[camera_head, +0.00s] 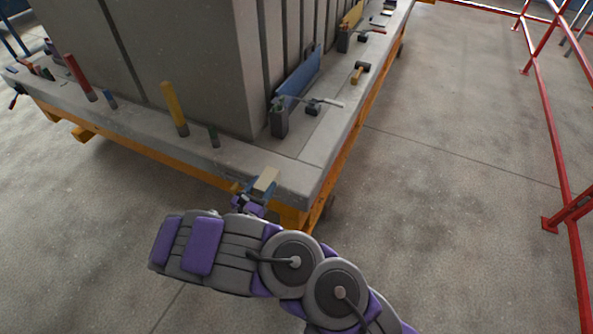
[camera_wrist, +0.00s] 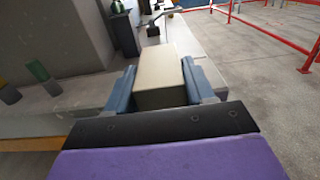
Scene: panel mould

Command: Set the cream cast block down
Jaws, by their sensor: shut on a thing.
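The cream cast block (camera_head: 266,180) is at the near corner of the grey mould table (camera_head: 292,176). My gripper (camera_head: 256,187) is shut on it. In the wrist view the block (camera_wrist: 161,78) sits between the two blue fingers of my gripper (camera_wrist: 163,88), one on each side. The table ledge shows behind and beside the block. I cannot tell whether the block's underside touches the ledge or is a little above it.
A large grey panel block (camera_head: 190,60) stands on the table. Yellow (camera_head: 174,108) and red (camera_head: 80,77) pegs stand along the left ledge. A dark clamp (camera_head: 280,117) and a hammer (camera_head: 360,72) are on the right ledge. Red railings (camera_head: 556,130) stand at right, with clear floor between.

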